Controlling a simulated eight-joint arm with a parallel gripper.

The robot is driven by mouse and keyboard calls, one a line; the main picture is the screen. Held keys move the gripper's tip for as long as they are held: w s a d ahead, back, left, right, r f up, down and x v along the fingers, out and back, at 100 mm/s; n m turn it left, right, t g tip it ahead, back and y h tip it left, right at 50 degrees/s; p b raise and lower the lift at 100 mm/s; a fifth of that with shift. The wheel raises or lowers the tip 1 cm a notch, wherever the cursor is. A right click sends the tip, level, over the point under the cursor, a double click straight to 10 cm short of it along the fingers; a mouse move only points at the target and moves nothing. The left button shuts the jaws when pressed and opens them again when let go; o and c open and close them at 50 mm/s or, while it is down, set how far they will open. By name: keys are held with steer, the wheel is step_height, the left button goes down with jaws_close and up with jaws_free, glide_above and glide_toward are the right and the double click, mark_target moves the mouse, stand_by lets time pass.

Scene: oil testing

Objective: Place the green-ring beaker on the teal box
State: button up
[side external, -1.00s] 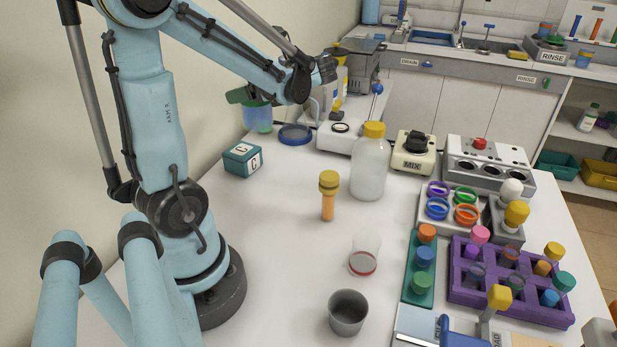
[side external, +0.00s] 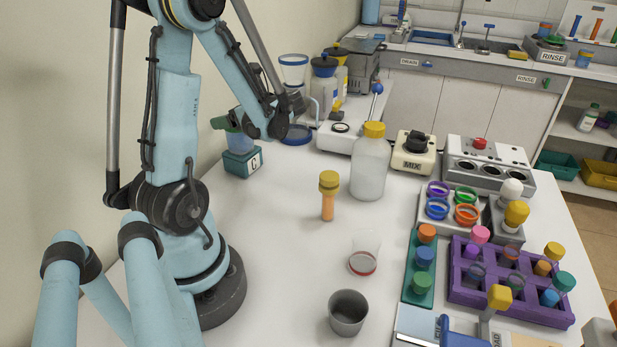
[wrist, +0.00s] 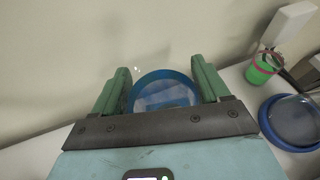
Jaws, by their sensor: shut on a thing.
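My gripper (side external: 226,124) has green fingers and is shut on a clear, bluish beaker (side external: 240,143). In the wrist view the beaker (wrist: 162,78) sits between the fingers and its rim looks blue; I see no green ring on it. The teal box (side external: 243,163), with white letter labels, is directly under the held beaker in the side view. The beaker's base meets the box top in the picture, but I cannot tell touching from slightly above.
A blue round dish (side external: 296,134) lies right of the box; it also shows in the wrist view (wrist: 292,122). A yellow-capped bottle (side external: 370,165), an orange tube (side external: 328,196), a red-ring beaker (side external: 364,258) and a grey cup (side external: 348,313) stand farther right. The wall is close behind the box.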

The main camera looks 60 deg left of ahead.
steer(key=shift+f, duration=0.15)
steer(key=o, duration=1.2)
steer(key=shift+r, duration=0.2)
steer(key=v, duration=1.2)
steer(key=shift+r, duration=0.1)
